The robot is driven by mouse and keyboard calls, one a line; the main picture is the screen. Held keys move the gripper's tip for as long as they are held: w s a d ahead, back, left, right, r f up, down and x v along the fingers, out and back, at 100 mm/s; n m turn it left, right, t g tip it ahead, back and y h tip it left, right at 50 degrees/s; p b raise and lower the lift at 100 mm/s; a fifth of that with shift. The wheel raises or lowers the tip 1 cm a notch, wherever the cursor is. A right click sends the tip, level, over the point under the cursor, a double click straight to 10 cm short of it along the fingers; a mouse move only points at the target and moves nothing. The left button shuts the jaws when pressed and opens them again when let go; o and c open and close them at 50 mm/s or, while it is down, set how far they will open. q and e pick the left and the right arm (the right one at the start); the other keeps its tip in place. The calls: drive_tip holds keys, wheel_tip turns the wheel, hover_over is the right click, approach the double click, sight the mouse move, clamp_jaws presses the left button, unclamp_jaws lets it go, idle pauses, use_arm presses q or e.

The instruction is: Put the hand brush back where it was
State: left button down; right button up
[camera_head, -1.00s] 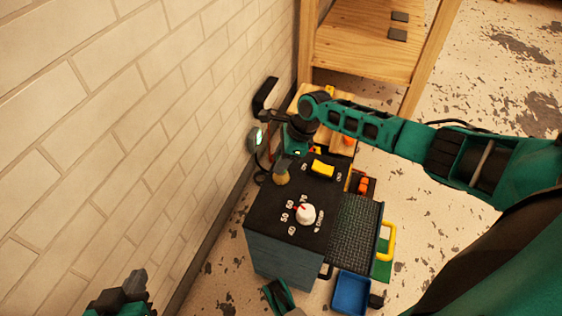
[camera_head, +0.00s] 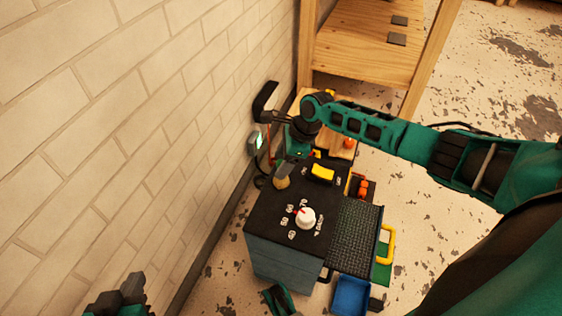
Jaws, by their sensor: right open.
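A small hand brush (camera_head: 283,181) with tan bristles and a grey upper part is on the dark top of the cabinet (camera_head: 268,210), at its far left edge near the wall. My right gripper (camera_head: 284,136) is beyond and above the brush, close to the wall. It is open and appears apart from the brush; its fingers are small and partly hidden behind my wrist. My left gripper (camera_head: 121,296) is at the bottom left, cut off by the frame edge, away from the cabinet. Its jaw opening is unclear.
A white-and-red knob (camera_head: 305,217) and a yellow block (camera_head: 322,173) are on the cabinet top. A round device with a green light (camera_head: 255,142) and a black bracket (camera_head: 264,99) are at the brick wall. A blue bin (camera_head: 352,294) is at the right front. A wooden shelf (camera_head: 360,50) stands behind.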

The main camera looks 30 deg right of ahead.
drive_tip(key=p+v, duration=0.4)
drive_tip(key=v, duration=0.7)
drive_tip(key=s+a+f+n+t, duration=0.2)
drive_tip(key=s+a+f+n, duration=0.15)
drive_tip(key=a+n, duration=0.35)
drive_tip(key=s+a+f+n+t, duration=0.2)
drive_tip(key=s+a+f+n, duration=0.1)
drive_tip(key=s+a+n, duration=0.3)
use_arm(q)
drive_tip(key=shift+s+a+r, duration=0.2)
drive_tip(key=shift+a+r, duration=0.05)
drive_tip(key=shift+r, duration=0.4)
drive_tip(key=shift+s+a+r, duration=0.15)
drive_tip(key=shift+a+r, duration=0.1)
drive_tip(key=shift+r, duration=0.35)
use_arm(e)
drive_tip(key=s+a+r+n+t+h, duration=0.1)
drive_tip(key=s+r+n+t, duration=0.3)
drive_tip(key=n, duration=0.9)
drive_tip(key=shift+s+a+r+t, duration=0.15)
drive_tip(key=shift+s+r+t, duration=0.3)
drive_tip(key=shift+s, duration=0.9)
